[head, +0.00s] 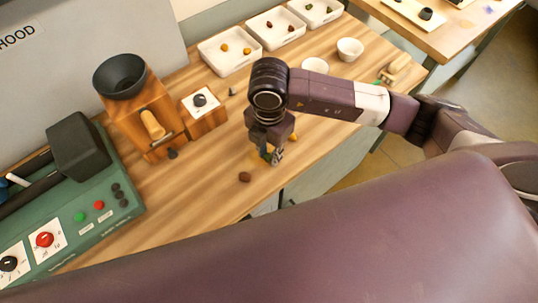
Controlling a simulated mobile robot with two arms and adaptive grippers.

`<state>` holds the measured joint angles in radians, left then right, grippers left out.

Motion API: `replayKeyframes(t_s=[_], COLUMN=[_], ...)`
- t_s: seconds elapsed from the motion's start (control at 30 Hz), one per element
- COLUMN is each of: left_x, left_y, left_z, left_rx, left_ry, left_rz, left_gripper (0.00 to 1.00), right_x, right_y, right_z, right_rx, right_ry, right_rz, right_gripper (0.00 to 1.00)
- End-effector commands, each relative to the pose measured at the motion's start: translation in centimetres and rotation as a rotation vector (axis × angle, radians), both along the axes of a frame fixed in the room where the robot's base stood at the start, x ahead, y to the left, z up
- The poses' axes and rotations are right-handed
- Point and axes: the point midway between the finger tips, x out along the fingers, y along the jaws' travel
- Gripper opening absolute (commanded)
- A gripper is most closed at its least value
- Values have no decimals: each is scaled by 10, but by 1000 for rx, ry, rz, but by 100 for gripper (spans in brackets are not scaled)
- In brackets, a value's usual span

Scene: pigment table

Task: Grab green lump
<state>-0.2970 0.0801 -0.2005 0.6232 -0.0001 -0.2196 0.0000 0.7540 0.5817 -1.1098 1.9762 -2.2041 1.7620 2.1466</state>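My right gripper (273,158) points down just above the wooden table, near its front edge. Small yellow and greenish patches show at its fingers; I cannot tell whether they are a lump or parts of the gripper. Its finger opening is too small and hidden to read. Small green lumps (308,7) lie in the far white tray (335,14) at the top. A small green bit (380,80) shows by a pale wooden tool (397,67) at the table's right end. My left gripper is not in view.
A brown lump (244,177) lies left of my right gripper. A wooden grinder with a black funnel (120,76) and a green machine (85,205) stand at left. White trays (225,65) line the back. White bowls (349,49) stand behind my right arm.

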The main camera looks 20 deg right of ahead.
Motion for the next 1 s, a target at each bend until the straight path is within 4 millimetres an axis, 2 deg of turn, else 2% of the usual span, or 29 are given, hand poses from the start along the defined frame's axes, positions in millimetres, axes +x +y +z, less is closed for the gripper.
replayKeyframes(t_s=[0.1,0.37,0.57,0.77,0.9,1.0], left_x=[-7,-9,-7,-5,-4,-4], left_y=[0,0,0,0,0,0], left_z=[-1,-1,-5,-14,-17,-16], left_rx=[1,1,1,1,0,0], left_ry=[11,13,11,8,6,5], left_rz=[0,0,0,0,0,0], left_gripper=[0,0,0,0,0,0], right_x=[0,0,1,2,3,2], right_y=[0,0,1,1,1,0], right_z=[0,2,16,58,105,131], right_rx=[1,1,2,3,1,-1], right_ry=[-1,-1,-2,-8,-11,-9], right_rz=[0,0,2,2,3,2], right_gripper=[5,5,5,5,5,5])
